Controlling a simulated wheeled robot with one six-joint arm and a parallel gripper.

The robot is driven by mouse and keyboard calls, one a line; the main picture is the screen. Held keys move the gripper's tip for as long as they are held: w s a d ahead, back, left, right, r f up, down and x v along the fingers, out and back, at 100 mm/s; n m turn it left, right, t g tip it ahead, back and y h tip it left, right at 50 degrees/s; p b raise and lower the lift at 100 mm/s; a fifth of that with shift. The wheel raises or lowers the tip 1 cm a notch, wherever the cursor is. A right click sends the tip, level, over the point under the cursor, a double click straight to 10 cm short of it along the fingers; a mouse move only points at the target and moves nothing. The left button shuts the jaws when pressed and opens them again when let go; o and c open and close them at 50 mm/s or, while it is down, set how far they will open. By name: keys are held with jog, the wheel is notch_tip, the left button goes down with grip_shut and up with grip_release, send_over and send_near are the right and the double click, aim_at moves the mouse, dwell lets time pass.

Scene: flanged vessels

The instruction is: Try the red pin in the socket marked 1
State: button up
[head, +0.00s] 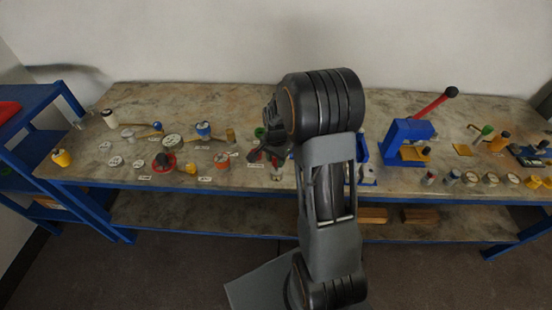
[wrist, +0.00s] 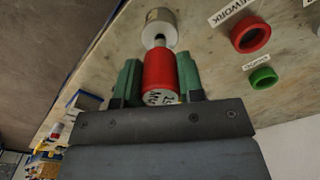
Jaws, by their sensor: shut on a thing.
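The red pin (wrist: 160,74) has dark lettering on its pale end face and a narrow metal shank. My gripper (wrist: 158,80) is shut on it, one green finger on each side. The shank points at a metal cylinder (wrist: 160,24) on the tabletop, and its end is at or just inside the cylinder's dark opening. I cannot tell whether it is seated. No number 1 is readable on the cylinder. In the head view my gripper (head: 268,156) is low over the middle of the bench, partly hidden by my arm.
A red ring (wrist: 250,35) and a green ring (wrist: 263,78) lie to the right in the wrist view, beside paper labels. On the bench (head: 110,180), a blue press (head: 404,143) stands right of my arm. Several gauges and fittings crowd the left side.

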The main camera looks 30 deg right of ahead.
jog(key=shift+f+b, duration=0.35)
jog(key=shift+f, duration=0.1)
jog(key=shift+r, duration=0.15)
dwell(1.1)
jog(key=shift+r+p, duration=0.65)
jog(key=shift+r, duration=0.1)
jog(key=shift+f+b, duration=0.75)
jog(key=shift+f, duration=0.2)
dwell(1.3)
jog(key=shift+r, duration=0.2)
dwell(0.8)
jog(key=shift+r+p, duration=0.65)
jog(key=shift+r, duration=0.1)
jog(key=shift+r+p, duration=2.2)
jog(key=shift+r, duration=0.8)
